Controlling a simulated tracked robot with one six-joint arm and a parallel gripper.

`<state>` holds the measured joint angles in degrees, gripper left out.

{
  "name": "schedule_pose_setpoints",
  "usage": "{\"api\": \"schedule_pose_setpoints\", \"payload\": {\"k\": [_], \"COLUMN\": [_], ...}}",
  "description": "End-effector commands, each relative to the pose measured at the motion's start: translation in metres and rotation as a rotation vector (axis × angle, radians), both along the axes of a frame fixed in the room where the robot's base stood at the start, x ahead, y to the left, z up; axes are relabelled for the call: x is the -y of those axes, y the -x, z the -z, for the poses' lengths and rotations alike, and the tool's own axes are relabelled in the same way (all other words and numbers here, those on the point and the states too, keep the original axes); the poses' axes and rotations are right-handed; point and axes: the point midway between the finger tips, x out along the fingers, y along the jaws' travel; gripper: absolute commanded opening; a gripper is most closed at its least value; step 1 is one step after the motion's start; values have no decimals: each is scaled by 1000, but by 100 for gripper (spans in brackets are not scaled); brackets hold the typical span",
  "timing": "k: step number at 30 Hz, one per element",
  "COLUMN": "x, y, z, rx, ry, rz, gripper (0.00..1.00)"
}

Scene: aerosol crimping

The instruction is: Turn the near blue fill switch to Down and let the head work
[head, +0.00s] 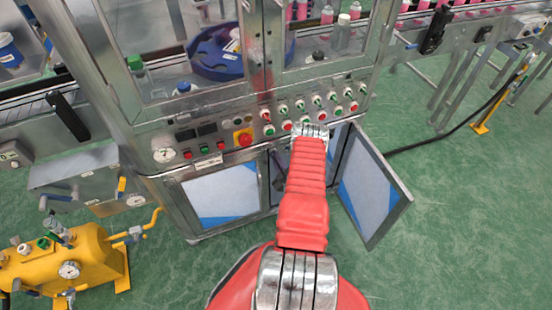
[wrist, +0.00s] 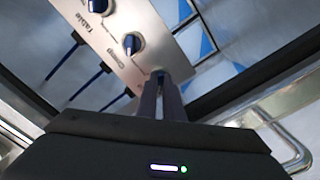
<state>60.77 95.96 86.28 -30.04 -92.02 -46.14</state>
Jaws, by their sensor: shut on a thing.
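In the wrist view a pale metal panel (wrist: 125,42) carries a row of blue switches. One blue switch (wrist: 98,6) sits beside the label "Table", and another blue switch (wrist: 132,43) beside the label "Crimp". My gripper (wrist: 160,80) is at the near end of this row, its two dark fingers closed together on the last switch. The fingers hide most of that switch, along with its label and which way it points. In the head view my red arm reaches into the machine's lower cabinet, and the gripper itself is hidden there.
The cabinet's right door (head: 372,190) stands open beside my arm. The left door (head: 222,193) is shut. Above is a sloping panel of red and green buttons (head: 283,109). A yellow tank (head: 75,262) stands at left. In the wrist view a metal pipe (wrist: 285,140) runs at lower right.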

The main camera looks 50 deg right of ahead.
Motion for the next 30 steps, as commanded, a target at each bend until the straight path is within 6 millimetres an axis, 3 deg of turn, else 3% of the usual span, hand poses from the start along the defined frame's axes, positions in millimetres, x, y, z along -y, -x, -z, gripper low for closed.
{"api": "schedule_pose_setpoints", "payload": {"k": [17, 30], "x": [-2, -2], "y": [0, 0], "z": [2, 2], "rx": [38, 207], "ry": [-74, -359], "rz": [-2, -2], "gripper": [0, 0]}}
